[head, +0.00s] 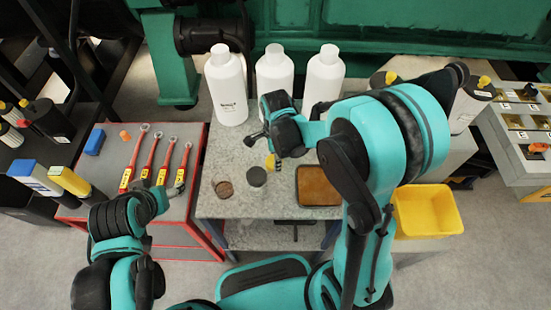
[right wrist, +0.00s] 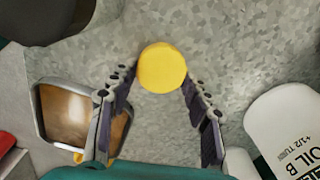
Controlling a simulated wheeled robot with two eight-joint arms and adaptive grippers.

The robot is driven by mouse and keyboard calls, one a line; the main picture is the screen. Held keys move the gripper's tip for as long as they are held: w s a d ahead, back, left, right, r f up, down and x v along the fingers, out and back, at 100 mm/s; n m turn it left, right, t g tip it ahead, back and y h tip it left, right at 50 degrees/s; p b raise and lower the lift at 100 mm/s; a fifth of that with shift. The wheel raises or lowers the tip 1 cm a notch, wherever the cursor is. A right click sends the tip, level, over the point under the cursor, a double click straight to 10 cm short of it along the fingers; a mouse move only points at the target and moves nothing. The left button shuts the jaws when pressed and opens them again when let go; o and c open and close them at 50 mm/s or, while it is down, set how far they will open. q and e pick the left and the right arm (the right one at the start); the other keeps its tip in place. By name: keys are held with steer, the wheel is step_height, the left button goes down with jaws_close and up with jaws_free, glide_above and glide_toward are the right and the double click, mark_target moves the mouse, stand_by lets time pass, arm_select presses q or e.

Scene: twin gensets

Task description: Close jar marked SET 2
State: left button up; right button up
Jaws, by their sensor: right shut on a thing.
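My right gripper (head: 273,160) is over the grey speckled bench (head: 230,153). In the right wrist view its two fingers (right wrist: 160,80) are closed on a round yellow piece (right wrist: 162,67), seen end-on. The yellow piece also shows in the head view (head: 270,162), under the gripper. A small clear jar (head: 257,177) stands on the bench just below it. A round brown item (head: 224,189), a jar or a lid, lies to its left. I can read no SET 2 mark. My left gripper (head: 174,188) is over the red-edged table; its fingers are unclear.
A tray of brown liquid (head: 318,186) lies right of the jar. Three white bottles (head: 228,88) stand at the bench's back. Several red-handled wrenches (head: 145,160) and a blue block (head: 95,141) lie on the left table. A yellow bin (head: 428,210) is at the right.

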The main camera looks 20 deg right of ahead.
step_height(320, 180, up, 4)
steer(key=shift+f+p, duration=0.25)
steer(key=shift+p, duration=0.5)
arm_select(q)
step_height(320, 180, up, 6)
steer(key=p, duration=0.3)
steer(key=shift+f+p, duration=0.15)
steer(key=shift+p, duration=0.25)
arm_select(e)
steer(key=s+d+r, duration=0.6)
steer(key=s+d, duration=0.1)
steer(key=s, duration=0.2)
steer(key=shift+d+r, duration=0.25)
steer(key=shift+r, duration=0.05)
arm_select(q)
steer(key=shift+o, duration=0.5)
